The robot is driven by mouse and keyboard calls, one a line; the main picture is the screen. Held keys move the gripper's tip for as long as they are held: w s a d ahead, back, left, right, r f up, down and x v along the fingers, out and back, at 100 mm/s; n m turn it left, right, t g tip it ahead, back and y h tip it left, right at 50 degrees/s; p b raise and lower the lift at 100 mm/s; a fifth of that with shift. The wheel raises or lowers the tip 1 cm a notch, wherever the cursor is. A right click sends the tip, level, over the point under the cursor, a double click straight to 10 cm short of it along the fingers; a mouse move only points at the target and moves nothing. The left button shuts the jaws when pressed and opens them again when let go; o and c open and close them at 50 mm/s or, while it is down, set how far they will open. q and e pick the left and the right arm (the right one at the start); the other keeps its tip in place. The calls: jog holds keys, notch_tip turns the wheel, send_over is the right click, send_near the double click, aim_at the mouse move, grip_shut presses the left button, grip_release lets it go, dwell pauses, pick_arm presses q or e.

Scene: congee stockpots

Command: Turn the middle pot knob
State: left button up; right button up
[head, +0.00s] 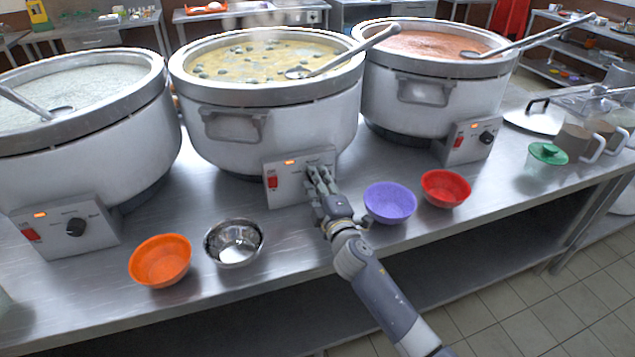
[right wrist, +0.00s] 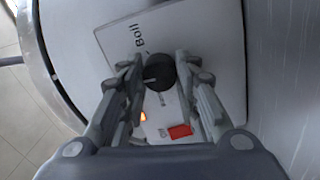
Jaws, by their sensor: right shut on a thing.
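The middle pot (head: 262,125) stands on the steel counter, with yellowish congee and a ladle in it. Its control box (head: 285,180) has a red switch (head: 272,180) and a lit orange light. My right gripper (head: 318,172) is at the front of this box and hides the knob in the head view. In the right wrist view the black knob (right wrist: 158,72) sits between the two fingertips of my right gripper (right wrist: 160,68), which is shut on it. The word "Boil" shows on the panel beside it. My left gripper is not in view.
Left pot (head: 85,130) and right pot (head: 425,95) have similar boxes. An orange bowl (head: 160,260), a steel bowl (head: 234,243), a purple bowl (head: 390,203) and a red bowl (head: 446,188) line the counter front. Mugs (head: 572,145) and a green-lidded container (head: 547,155) stand right.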

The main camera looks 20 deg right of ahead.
jog(key=shift+n, duration=0.3)
jog(key=o, duration=1.1)
jog(key=shift+c, duration=0.2)
jog(key=s, duration=1.2)
jog(key=shift+d+f, duration=0.1)
jog(key=shift+f, duration=0.15)
